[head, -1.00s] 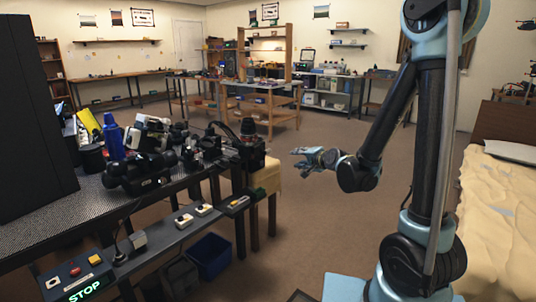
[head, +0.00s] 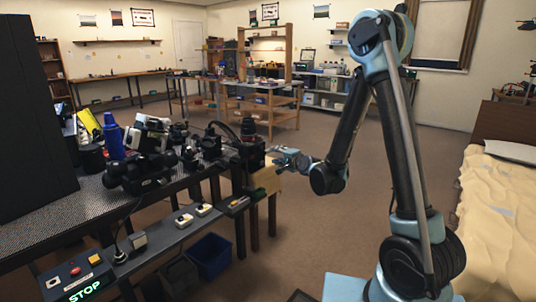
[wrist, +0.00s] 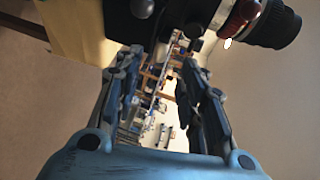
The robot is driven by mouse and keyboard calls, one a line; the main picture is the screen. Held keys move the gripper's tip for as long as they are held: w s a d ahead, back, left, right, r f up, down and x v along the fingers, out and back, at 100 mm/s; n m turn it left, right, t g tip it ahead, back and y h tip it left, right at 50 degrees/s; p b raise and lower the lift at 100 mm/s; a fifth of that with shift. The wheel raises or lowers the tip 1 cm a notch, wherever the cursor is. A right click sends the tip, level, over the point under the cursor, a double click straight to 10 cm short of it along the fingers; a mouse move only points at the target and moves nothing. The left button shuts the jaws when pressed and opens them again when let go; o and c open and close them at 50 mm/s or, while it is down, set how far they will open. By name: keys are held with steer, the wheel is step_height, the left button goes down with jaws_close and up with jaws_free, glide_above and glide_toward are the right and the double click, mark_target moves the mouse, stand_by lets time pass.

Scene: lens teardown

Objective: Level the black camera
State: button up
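The black camera (head: 252,151) is at the far right end of the work table. Its lens (head: 248,128) appears to point upward in the head view. My gripper (head: 284,156) is just to the right of the camera, close to it. In the wrist view the two fingers of my gripper (wrist: 162,62) are spread apart with an empty gap between them. The camera body (wrist: 135,18) fills the top of that view, just beyond the fingertips, and its lens (wrist: 275,25) points to the right. I cannot tell whether a fingertip touches it.
A pale yellow surface (head: 266,181) hangs below the camera. Several black devices and a blue bottle (head: 113,138) crowd the table (head: 60,215) to the left. A control strip with a stop sign (head: 84,291) runs along its front.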

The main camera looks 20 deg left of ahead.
mark_target(269, 151)
steer(key=x, duration=1)
steer(key=shift+d+f, duration=0.1)
jaws_close()
